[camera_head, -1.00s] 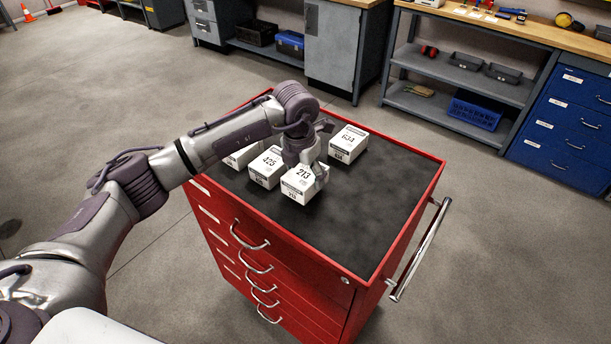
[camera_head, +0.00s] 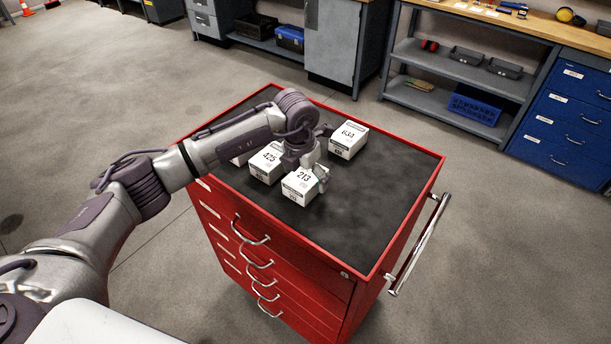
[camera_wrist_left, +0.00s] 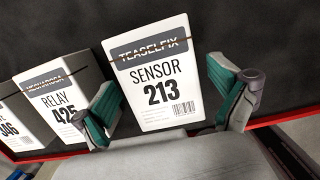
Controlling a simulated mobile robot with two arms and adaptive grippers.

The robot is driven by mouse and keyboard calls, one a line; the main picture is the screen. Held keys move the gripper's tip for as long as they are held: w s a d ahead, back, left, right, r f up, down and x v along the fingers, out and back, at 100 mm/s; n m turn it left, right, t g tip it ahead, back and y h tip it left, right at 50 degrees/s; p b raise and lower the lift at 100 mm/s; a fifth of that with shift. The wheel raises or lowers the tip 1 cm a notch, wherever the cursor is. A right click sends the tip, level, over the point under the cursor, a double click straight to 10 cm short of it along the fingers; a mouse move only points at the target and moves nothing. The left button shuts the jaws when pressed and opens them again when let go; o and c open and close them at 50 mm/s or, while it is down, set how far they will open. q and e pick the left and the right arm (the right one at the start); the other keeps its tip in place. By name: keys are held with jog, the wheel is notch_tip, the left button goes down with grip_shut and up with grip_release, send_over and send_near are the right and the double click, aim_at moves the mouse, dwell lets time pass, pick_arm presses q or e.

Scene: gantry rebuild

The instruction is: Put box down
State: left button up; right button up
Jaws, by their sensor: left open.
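A white box marked 213 (camera_head: 300,188) sits on the dark top of the red drawer cabinet (camera_head: 375,272), near its front edge. My left gripper (camera_head: 309,177) is just over this box. In the left wrist view the box, labelled SENSOR 213 (camera_wrist_left: 157,82), lies between the two green-padded fingers of my left gripper (camera_wrist_left: 165,98). The fingers stand apart, with a gap on the box's right side; the left finger is close to its left side, and I cannot tell if it touches. My right gripper is not in view.
A box marked 425 (camera_head: 266,164) stands close on the left, with another box (camera_head: 240,159) partly hidden behind my arm. A box marked 634 (camera_head: 347,142) stands farther back. The right part of the top is clear. A rail handle (camera_head: 420,245) sticks out at the cabinet's right side.

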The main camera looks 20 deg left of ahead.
aim_at(301, 179)
pick_arm(q)
jog(key=shift+r, duration=0.4)
notch_tip(301, 179, up, 11)
jog(key=s+b, duration=0.1)
jog(key=b, duration=0.2)
jog(key=shift+s+a+r+b, duration=0.2)
jog(key=shift+s+a+b, duration=0.1)
jog(key=shift+s+a, duration=0.05)
jog(key=shift+f, duration=0.1)
